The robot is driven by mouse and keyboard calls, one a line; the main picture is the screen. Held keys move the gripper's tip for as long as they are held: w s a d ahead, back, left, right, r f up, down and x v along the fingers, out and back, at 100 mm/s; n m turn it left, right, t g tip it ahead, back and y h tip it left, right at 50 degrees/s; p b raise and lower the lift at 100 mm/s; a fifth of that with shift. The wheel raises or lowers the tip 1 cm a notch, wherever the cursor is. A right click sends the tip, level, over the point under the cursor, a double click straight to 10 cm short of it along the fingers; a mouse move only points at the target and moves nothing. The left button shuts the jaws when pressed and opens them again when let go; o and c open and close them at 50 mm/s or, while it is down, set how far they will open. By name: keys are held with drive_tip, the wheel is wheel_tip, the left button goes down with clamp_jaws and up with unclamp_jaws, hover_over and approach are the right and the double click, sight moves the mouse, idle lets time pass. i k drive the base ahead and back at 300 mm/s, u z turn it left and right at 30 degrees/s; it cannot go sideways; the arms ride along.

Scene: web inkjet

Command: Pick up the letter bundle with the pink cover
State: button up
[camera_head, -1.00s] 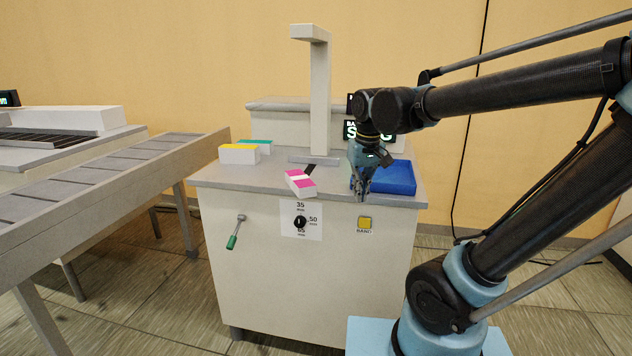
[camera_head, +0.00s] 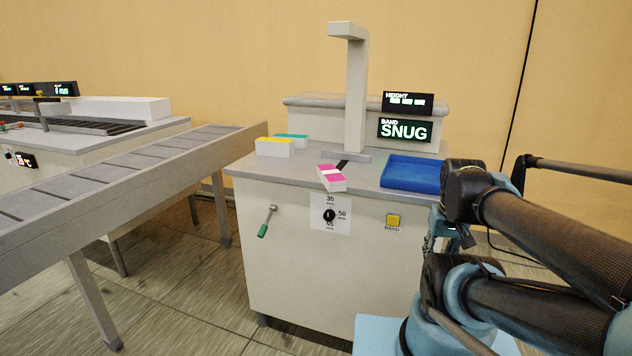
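My gripper (camera_head: 436,243) is to the right of the machine's front, below the top's height and away from the bundle. It is small and partly hidden by my arm, so I cannot tell whether its fingers are open or shut.
A yellow-topped bundle (camera_head: 275,147) and a green-topped one (camera_head: 291,137) stand at the back left of the top. A blue tray (camera_head: 411,174) is at the right. An upright post (camera_head: 356,95) rises behind the pink bundle. A conveyor (camera_head: 130,170) runs along the left.

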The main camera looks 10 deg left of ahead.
sight(330, 176)
drive_tip(key=u, duration=0.15)
drive_tip(key=k, duration=1.45)
drive_tip(key=z, duration=0.4)
drive_tip(key=i, duration=0.95)
drive_tip(key=u, duration=0.05)
